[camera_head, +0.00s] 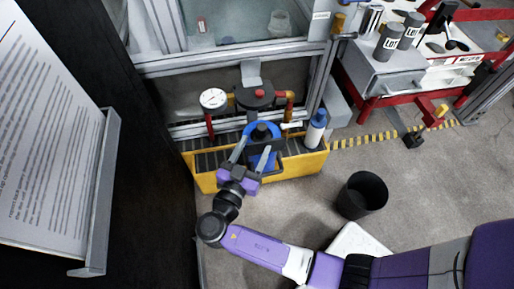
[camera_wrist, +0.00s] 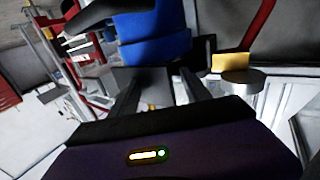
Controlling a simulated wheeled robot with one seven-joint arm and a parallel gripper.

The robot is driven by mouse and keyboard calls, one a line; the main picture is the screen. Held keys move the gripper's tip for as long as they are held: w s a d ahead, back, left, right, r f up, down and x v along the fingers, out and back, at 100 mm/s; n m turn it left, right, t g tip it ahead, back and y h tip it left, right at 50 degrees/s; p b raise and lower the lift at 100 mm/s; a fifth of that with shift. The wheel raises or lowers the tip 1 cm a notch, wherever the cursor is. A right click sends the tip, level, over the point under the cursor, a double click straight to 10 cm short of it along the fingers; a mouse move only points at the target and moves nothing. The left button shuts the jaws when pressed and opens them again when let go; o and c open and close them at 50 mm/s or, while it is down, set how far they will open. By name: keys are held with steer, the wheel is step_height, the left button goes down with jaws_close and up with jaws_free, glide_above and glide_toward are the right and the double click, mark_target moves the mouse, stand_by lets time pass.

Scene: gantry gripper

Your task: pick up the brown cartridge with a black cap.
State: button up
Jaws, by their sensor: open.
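I cannot make out a brown cartridge with a black cap in either view. A blue housing with a dark round top (camera_head: 262,131) stands in the yellow tray (camera_head: 300,167) below the gauge. My gripper (camera_head: 253,150) is open, its two fingers reaching towards the near side of this blue housing. In the wrist view a blue body (camera_wrist: 155,38) fills the space just beyond and between the fingertips of my gripper (camera_wrist: 162,82). Whether the fingers touch it I cannot tell. My fingers and wrist hide part of the housing and tray.
A white bottle with blue parts (camera_head: 316,128) stands at the tray's right end. A pressure gauge (camera_head: 213,99) and red-brown pipes rise behind. A black bin (camera_head: 362,194) stands on the floor at right. A dark panel (camera_head: 150,150) closes the left side.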

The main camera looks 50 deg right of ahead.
mark_target(260, 133)
steer(key=x, duration=0.4)
steer(key=b+x, duration=0.1)
steer(key=x, duration=0.2)
steer(key=shift+w+a+r, duration=0.1)
steer(key=shift+r, duration=0.15)
jaws_close()
stand_by(1.1)
